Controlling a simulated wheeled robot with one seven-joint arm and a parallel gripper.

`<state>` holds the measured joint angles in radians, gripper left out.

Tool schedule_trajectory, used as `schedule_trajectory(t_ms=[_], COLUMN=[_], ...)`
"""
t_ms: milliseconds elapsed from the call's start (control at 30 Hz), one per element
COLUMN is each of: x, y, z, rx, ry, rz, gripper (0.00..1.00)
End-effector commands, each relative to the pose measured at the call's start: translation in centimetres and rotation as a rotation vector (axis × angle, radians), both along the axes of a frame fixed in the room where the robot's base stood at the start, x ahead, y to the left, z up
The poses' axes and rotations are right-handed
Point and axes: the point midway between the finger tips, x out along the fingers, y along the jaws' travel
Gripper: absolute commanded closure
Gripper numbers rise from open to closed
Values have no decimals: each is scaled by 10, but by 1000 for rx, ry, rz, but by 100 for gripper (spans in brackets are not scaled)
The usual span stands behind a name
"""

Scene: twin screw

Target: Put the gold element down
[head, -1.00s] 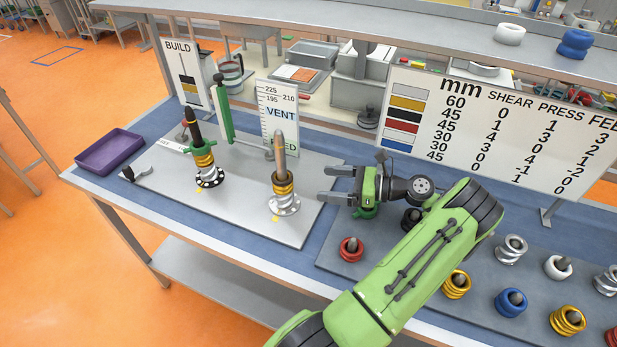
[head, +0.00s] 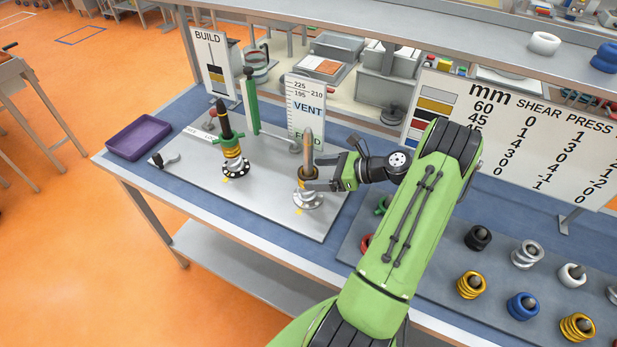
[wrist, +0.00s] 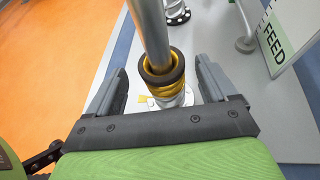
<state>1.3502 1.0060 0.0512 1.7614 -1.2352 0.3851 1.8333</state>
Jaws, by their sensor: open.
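A gold element (wrist: 166,86) sits low on a grey metal post (wrist: 153,30) above a silver flanged base, with a dark ring on its top. In the head view this gold element (head: 307,172) is partly covered by my gripper (head: 308,184). My gripper is open, with one finger on each side of the post; in the wrist view the gripper (wrist: 160,85) shows gaps between both fingers and the element. Another gold element (head: 233,151) sits on the left post, under a black tip and a green collar.
A FEED/VENT sign (head: 305,108) and a green column (head: 250,102) stand close behind the posts. A purple tray (head: 140,137) lies at the left. Several coloured elements stand on the right-hand board. The metal plate (head: 265,212) is bare in front.

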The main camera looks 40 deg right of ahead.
Motion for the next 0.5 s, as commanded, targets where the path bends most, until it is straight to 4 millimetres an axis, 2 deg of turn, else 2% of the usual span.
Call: schedule_trajectory(t_ms=[300, 500], x=[42, 46], y=[22, 23], z=[-19, -20], rx=[0, -1], ry=[0, 0], rz=[1, -2], gripper=[15, 15])
